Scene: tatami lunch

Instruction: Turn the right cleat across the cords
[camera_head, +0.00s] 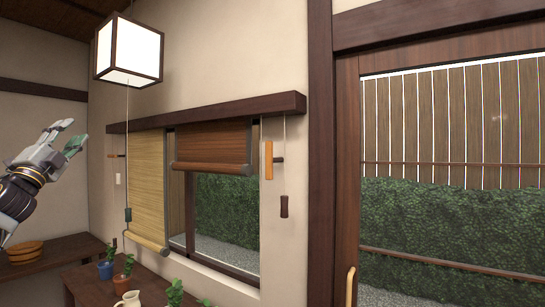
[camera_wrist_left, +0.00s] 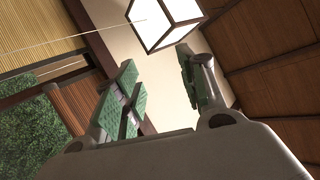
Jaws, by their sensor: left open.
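The right cleat (camera_head: 267,160) is an upright orange-brown wooden bar on the wall right of the window, with a short dark peg (camera_head: 279,160) beside it. A thin pale cord (camera_head: 284,128) hangs just right of the bar and ends in a dark wooden pull (camera_head: 284,206). Whether any cord touches the cleat is too small to tell. My left gripper (camera_head: 70,136) is open and empty in the air at the far left, well away from the cleat. Its spread green-padded fingers (camera_wrist_left: 158,92) also show in the left wrist view, where the right cleat is not visible. My right gripper is not in view.
A paper lantern (camera_head: 129,51) hangs near my left gripper. A lowered straw blind (camera_head: 147,187) and a partly raised brown blind (camera_head: 213,147) cover the window. Potted plants and a cream jug (camera_head: 128,300) stand below. The wall around the cleat looks clear.

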